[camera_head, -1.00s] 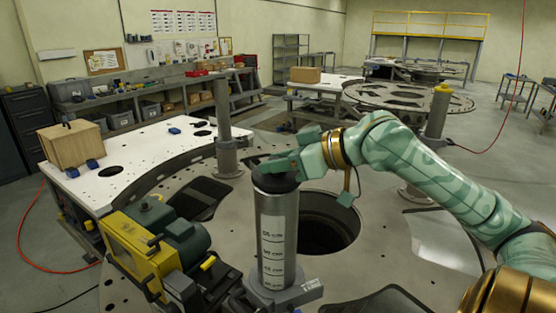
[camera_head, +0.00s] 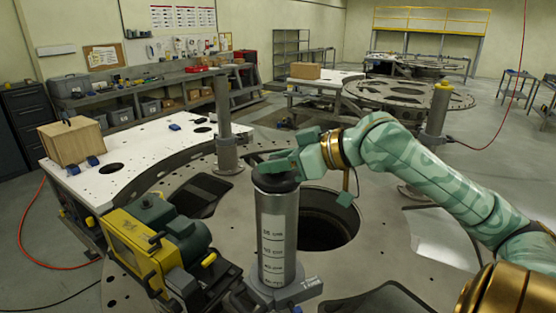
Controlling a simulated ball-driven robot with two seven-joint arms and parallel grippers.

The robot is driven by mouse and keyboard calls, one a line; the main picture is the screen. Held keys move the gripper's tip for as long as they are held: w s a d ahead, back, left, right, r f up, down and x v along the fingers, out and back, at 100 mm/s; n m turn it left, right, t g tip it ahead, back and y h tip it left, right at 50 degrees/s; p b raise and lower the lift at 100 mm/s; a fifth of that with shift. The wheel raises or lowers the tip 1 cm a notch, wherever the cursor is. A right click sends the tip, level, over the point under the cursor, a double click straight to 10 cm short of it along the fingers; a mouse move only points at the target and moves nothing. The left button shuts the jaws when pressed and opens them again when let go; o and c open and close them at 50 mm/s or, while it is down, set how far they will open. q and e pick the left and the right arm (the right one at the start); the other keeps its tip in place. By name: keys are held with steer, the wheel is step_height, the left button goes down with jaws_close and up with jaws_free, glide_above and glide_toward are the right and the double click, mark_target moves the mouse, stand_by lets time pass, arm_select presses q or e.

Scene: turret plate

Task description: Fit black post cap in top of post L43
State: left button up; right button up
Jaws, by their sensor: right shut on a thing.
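The black post cap (camera_head: 276,181) sits at the top of the near grey post (camera_head: 277,235), which stands upright on the plate with a white marked label on its side. My right gripper (camera_head: 276,164) reaches in from the right, shut on the cap at the post's top. How deep the cap sits in the post is hidden by its rim and the gripper. I cannot read L43 on the label. My left gripper is not in view.
A yellow and green machine (camera_head: 153,245) stands close left of the post. A large round hole (camera_head: 328,222) opens in the plate (camera_head: 395,245) behind it. A wooden box (camera_head: 72,142) is on the white table at left. Another post (camera_head: 224,125) stands farther back.

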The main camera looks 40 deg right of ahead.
steer(key=shift+f, duration=0.55)
steer(key=o, duration=0.8)
steer(key=shift+s+d+r+p, duration=0.15)
steer(key=shift+s+r+p, duration=0.2)
steer(key=shift+s, duration=0.1)
steer(key=shift+p+v, duration=1.5)
steer(key=shift+v, duration=3.5)
